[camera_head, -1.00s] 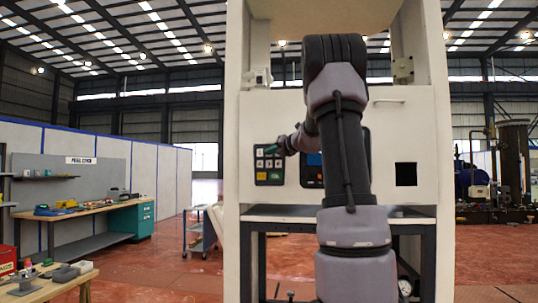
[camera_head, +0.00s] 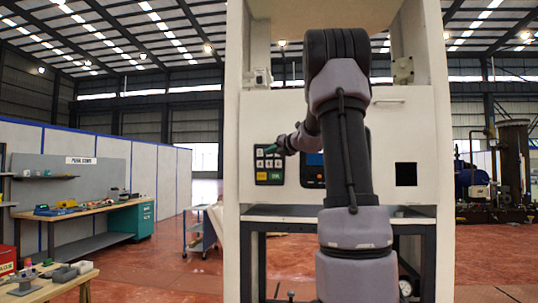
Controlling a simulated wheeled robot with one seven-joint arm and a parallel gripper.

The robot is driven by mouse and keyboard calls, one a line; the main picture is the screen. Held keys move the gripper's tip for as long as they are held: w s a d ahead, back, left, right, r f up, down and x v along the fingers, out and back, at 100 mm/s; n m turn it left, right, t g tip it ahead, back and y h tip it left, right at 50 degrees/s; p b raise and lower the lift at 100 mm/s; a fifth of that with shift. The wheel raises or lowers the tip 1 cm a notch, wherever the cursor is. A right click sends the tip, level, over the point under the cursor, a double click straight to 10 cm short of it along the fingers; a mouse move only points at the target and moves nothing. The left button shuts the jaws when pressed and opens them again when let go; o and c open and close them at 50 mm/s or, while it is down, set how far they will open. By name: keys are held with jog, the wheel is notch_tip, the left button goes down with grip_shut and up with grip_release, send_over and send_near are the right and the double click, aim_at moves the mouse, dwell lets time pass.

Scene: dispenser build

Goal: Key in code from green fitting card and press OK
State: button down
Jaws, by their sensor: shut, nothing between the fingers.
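A dark keypad (camera_head: 268,165) with pale keys, a yellow key at lower left and a green key at lower right is set in the white dispenser panel (camera_head: 300,108). A blue screen (camera_head: 314,159) sits to its right, partly behind my arm. My gripper (camera_head: 272,149) is shut and empty, with its green-tipped end at the upper keys. I cannot tell whether it touches a key. My wrist hides part of the keypad's right side. I cannot make out a green fitting card.
A dark square opening (camera_head: 405,174) is at the panel's right. A metal shelf (camera_head: 285,213) runs below. A workbench (camera_head: 85,209) with tools stands far left, a small cart (camera_head: 200,230) nearer the dispenser, and a wooden table (camera_head: 60,285) at lower left.

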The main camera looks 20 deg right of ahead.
jog(key=shift+s+a, duration=0.75)
jog(key=shift+s, duration=0.3)
jog(key=shift+s+a, duration=0.7)
jog(key=shift+s, duration=0.35)
dwell(1.1)
jog(key=v, duration=0.5)
jog(key=shift+s+f, duration=0.15)
jog(key=shift+f, duration=0.25)
jog(key=w+d, duration=0.5)
jog(key=w, duration=0.2)
jog(key=shift+w, duration=0.2)
dwell(1.9)
